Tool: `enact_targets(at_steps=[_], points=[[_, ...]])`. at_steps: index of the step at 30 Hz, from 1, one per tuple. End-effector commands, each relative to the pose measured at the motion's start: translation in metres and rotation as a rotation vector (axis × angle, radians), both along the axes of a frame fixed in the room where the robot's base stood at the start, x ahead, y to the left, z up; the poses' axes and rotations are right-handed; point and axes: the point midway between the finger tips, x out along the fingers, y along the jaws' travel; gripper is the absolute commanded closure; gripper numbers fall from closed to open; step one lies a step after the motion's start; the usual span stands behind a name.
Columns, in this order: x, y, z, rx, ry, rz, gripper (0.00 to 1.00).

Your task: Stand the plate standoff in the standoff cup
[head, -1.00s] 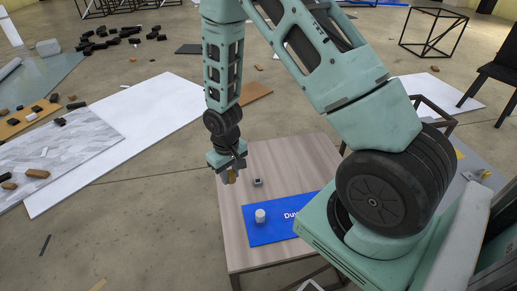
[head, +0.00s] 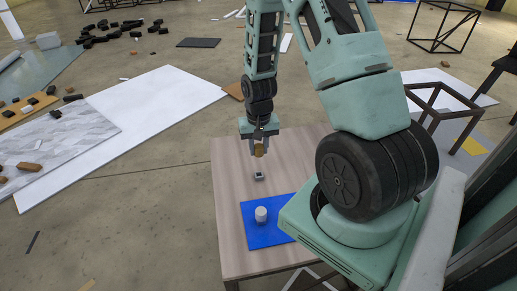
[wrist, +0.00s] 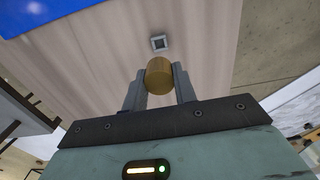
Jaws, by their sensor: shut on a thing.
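The plate standoff, a short brass-coloured cylinder (wrist: 159,76), is clamped between the fingers of my gripper (wrist: 158,88). It also shows in the head view (head: 260,150), hanging below my gripper (head: 259,146) above the far part of the table. The standoff cup, a small grey square piece with a dark opening (head: 259,176), sits on the wooden table just in front of the held standoff. In the wrist view the cup (wrist: 159,43) appears just beyond the standoff, apart from it. The standoff's lower end is clear of the table.
A blue mat (head: 262,233) lies on the wooden table (head: 232,205), with a white cylinder (head: 261,214) standing on it. The table between cup and mat is bare. My own arm covers the table's right side. White and marbled boards lie on the floor at left.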

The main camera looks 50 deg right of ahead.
Motion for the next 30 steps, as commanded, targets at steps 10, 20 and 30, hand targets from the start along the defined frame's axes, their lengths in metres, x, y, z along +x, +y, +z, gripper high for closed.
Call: enact_targets(at_steps=[10,20,30], points=[[-0.001,0.001,-0.004,0.0,0.0,0.002,1.0],[-0.001,0.001,-0.033,0.001,0.001,0.002,1.0],[-0.001,0.001,-0.063,0.0,0.0,0.002,1.0]])
